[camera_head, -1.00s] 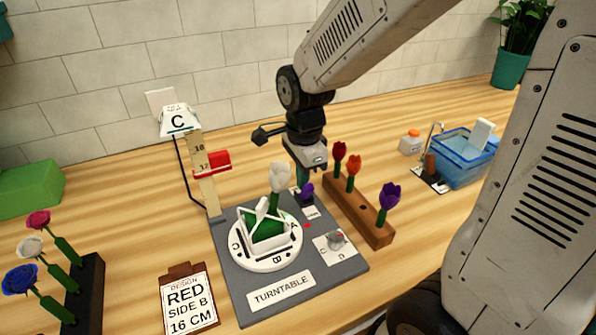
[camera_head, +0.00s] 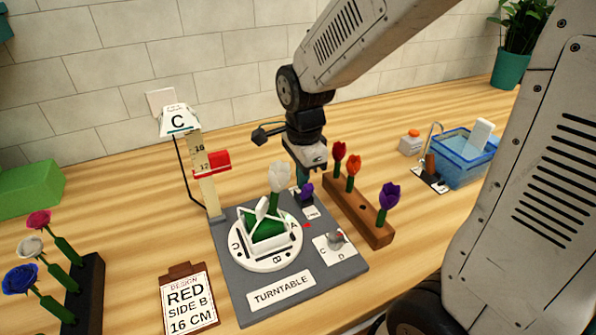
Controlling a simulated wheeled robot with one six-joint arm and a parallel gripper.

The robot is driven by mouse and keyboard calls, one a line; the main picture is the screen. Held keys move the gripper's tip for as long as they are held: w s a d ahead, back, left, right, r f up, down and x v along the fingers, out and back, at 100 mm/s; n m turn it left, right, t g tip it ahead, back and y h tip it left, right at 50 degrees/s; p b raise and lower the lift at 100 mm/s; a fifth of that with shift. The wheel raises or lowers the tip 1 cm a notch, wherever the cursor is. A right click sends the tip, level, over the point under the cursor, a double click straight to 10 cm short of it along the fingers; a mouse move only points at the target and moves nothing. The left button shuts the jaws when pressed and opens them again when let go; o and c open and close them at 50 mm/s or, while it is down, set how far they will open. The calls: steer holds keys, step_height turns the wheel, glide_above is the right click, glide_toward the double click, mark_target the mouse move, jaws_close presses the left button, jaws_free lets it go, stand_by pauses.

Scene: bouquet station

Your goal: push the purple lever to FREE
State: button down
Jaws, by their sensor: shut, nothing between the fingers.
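The purple lever (camera_head: 306,192) stands at the far right part of the grey turntable base (camera_head: 238,285), beside the white dial. A small white label (camera_head: 312,212) lies just in front of it; its print is too small to read. My gripper (camera_head: 302,182) points down right behind the lever. Its fingers are shut and partly hidden by the lever and the white tulip. I cannot tell whether they touch the lever.
The white turntable dial (camera_head: 265,262) carries a green block and a white tulip (camera_head: 279,178). A wooden rack (camera_head: 362,220) with red, orange and purple tulips stands close on the right. A post (camera_head: 207,185) with a red slider stands at left. A grey knob (camera_head: 336,237) sits at front right.

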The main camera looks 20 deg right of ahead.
steer(key=shift+s+f, duration=0.2)
steer(key=shift+s, duration=0.3)
steer(key=shift+w+r, duration=0.25)
steer(key=shift+r, duration=0.2)
step_height(320, 180, up, 6)
steer(key=shift+w, duration=0.15)
stand_by(0.5)
steer(key=shift+r, duration=0.1)
stand_by(0.3)
steer(key=s+d+r+n, duration=0.1)
steer(key=s+r+n, duration=0.1)
steer(key=s+n, duration=0.7)
steer(key=s+d+r+n+t, duration=0.1)
steer(key=s+d+r+n, duration=0.1)
steer(key=s+n, duration=0.7)
steer(key=shift+s+r, duration=0.2)
steer(key=shift+r, duration=0.3)
